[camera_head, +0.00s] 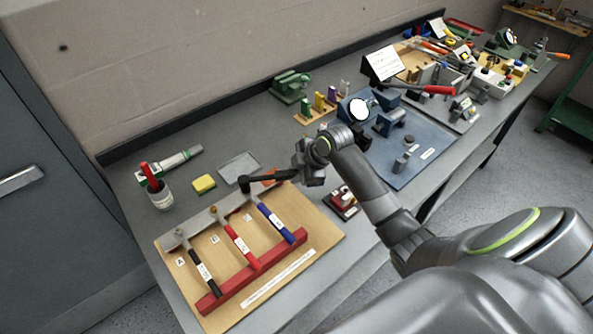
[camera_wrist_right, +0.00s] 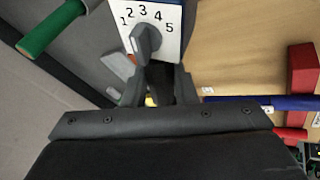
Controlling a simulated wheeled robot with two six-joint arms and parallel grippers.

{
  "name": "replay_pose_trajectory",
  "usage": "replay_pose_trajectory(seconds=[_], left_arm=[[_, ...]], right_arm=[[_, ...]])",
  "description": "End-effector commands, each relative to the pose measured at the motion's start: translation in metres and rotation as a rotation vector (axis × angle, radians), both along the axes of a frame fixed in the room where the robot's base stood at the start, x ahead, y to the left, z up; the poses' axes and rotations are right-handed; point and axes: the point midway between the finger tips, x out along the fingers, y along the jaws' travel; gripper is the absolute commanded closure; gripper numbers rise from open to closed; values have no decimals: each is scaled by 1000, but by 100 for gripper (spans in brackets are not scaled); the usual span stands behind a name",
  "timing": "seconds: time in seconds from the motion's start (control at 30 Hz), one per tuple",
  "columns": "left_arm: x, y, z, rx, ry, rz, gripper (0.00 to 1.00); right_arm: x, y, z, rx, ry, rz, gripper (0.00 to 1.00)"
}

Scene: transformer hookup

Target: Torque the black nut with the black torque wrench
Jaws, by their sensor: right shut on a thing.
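My right gripper (camera_head: 312,174) is shut on the black torque wrench (camera_head: 258,177), to the right of its head. The wrench reaches left over the wooden board (camera_head: 318,212). Its head is by the top of the blue cable (camera_head: 275,223), near post C. The black nut cannot be told apart there; the wrench head may hide it. In the wrist view, a white dial plate numbered 1 to 5 (camera_wrist_right: 172,38) with a grey knob (camera_wrist_right: 146,42) is just past the fingers. I cannot tell what it belongs to. My left gripper is not in view.
The red cable (camera_head: 238,244) and black cable (camera_head: 204,271) lie left of the blue one, ending at a red bar (camera_head: 255,269). A blue mat (camera_head: 432,136) with fixtures is to the right.

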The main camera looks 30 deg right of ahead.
Motion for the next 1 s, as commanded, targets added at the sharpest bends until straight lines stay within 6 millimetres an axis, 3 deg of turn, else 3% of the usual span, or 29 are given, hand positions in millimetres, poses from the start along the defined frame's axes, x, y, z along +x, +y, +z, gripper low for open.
replay_pose_trajectory(seconds=[1.0], left_arm=[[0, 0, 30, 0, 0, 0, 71]], right_arm=[[-18, 10, 4, 0, -4, -146, 100]])
